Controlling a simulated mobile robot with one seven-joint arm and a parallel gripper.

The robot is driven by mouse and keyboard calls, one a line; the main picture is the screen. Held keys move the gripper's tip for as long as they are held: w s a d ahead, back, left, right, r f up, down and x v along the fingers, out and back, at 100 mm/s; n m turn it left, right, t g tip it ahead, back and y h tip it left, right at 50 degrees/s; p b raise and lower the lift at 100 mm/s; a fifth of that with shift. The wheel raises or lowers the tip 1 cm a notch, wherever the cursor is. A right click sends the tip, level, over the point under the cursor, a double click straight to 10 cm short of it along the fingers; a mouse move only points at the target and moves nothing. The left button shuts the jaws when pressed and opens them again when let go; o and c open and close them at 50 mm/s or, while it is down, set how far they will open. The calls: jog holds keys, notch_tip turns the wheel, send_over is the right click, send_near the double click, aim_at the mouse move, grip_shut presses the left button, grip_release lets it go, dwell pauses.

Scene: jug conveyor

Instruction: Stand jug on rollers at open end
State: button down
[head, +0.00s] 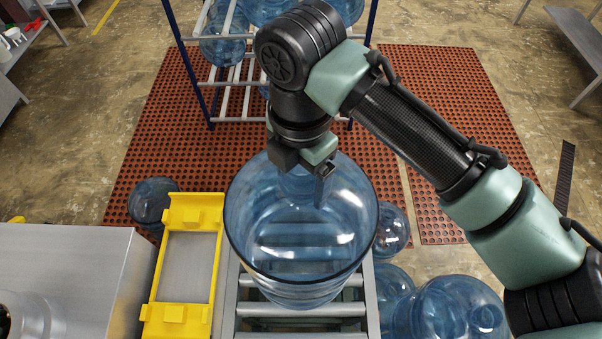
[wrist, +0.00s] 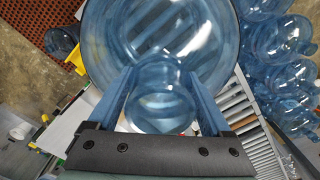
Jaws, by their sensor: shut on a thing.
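A yellow frame (head: 154,300) stands left of the rollers, next to a grey metal cabinet (head: 70,260). Several other jugs (head: 455,305) lie to the right. A blue-posted rack (head: 190,70) with jugs is beyond, over red perforated mats (head: 160,130).

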grip_release()
notch_tip(320, 180, up, 13)
jog(key=shift+b, duration=1.15)
